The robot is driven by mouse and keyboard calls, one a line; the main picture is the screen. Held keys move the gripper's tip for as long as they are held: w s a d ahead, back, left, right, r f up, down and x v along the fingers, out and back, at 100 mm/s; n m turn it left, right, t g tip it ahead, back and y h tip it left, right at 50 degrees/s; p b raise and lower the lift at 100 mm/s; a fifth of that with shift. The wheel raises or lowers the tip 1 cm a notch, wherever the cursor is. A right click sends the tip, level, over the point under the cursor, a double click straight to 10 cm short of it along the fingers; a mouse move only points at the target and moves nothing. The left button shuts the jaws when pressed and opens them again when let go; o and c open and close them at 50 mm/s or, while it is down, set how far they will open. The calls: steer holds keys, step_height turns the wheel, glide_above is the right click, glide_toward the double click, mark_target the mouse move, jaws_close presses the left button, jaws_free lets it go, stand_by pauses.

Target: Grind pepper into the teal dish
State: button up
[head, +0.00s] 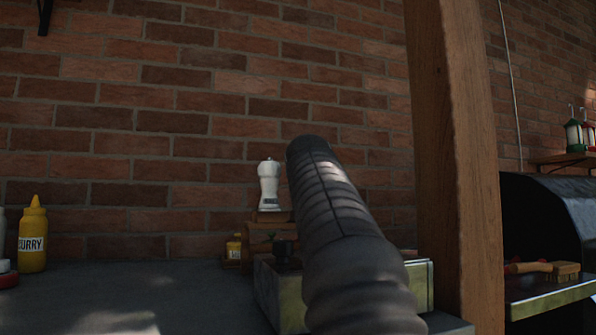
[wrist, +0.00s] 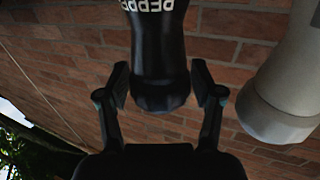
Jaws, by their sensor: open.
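The black pepper mill (wrist: 158,50) appears in the wrist view with its lettering upside down and partly cut off by the top edge. My gripper (wrist: 161,88) is open, with one finger on each side of the mill's dark rounded end. Gaps show between the fingers and the mill. In the head view my arm fills the middle and hides my gripper and the black mill. I do not see the teal dish in either view.
A white mill (head: 268,186) stands on a brown wooden stand (head: 262,238); a pale grey cylindrical thing (wrist: 285,95) is at right in the wrist view. A yellow curry bottle (head: 33,236) and small jar (head: 234,247) stand on the grey counter (head: 180,295). A wooden post (head: 455,160) rises right.

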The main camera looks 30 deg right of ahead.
steer(key=shift+x, duration=1.1)
steer(key=c, duration=1)
